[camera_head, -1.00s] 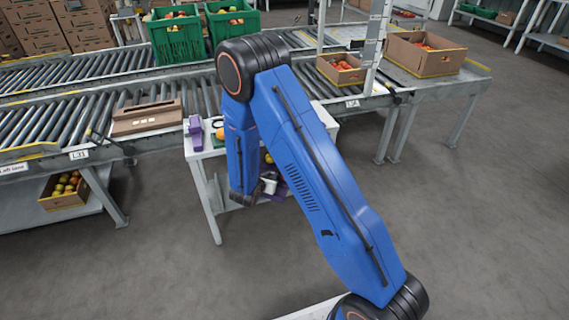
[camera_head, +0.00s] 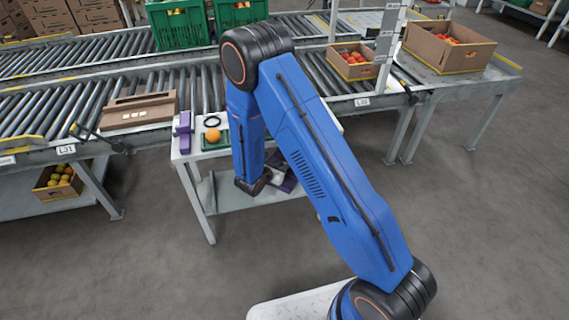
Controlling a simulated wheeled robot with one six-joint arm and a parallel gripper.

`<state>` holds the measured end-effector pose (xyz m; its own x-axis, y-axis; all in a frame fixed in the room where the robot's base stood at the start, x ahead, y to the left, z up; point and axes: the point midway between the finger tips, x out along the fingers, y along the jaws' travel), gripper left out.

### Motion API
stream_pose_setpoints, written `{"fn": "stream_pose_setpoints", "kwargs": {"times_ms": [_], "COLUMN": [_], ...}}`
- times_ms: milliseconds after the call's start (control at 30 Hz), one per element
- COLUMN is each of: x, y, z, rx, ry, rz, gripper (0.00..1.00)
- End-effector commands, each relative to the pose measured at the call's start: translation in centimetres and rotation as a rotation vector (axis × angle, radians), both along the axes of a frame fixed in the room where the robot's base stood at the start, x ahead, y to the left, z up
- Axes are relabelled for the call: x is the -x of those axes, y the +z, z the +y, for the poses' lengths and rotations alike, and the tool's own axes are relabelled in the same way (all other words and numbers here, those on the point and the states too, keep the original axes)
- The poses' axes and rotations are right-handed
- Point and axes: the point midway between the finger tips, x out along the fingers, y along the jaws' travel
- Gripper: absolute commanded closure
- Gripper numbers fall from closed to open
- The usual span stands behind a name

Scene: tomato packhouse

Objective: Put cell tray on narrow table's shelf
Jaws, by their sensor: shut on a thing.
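The narrow table (camera_head: 190,157) is white and stands in front of the conveyor. Its lower shelf (camera_head: 228,199) shows as a pale board, and its left part looks bare. My gripper (camera_head: 276,177) is small and mostly hidden behind my blue forearm, at the height of the shelf in the picture. It is shut on a dark purple piece, which looks like the cell tray (camera_head: 289,183). Only part of this piece shows, at the shelf's right side. I cannot tell whether it touches the shelf.
On the table top are a purple object (camera_head: 183,129), an orange fruit (camera_head: 213,135), a black ring (camera_head: 212,121) and a green tray partly behind my arm. Roller conveyors (camera_head: 70,110) run behind. The floor (camera_head: 470,220) to the right is clear.

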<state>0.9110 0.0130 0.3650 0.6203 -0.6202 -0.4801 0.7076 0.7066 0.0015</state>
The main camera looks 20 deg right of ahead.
Motion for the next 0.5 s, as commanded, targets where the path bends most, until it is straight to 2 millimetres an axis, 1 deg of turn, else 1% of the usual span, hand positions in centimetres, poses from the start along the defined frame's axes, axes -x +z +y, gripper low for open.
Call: {"fn": "stream_pose_setpoints", "kwargs": {"times_ms": [500], "x": [0.0], "y": [-4.7], "z": [0.0], "rx": [0.001], "ry": [0.001], "rz": [0.001], "gripper": [1.00]}}
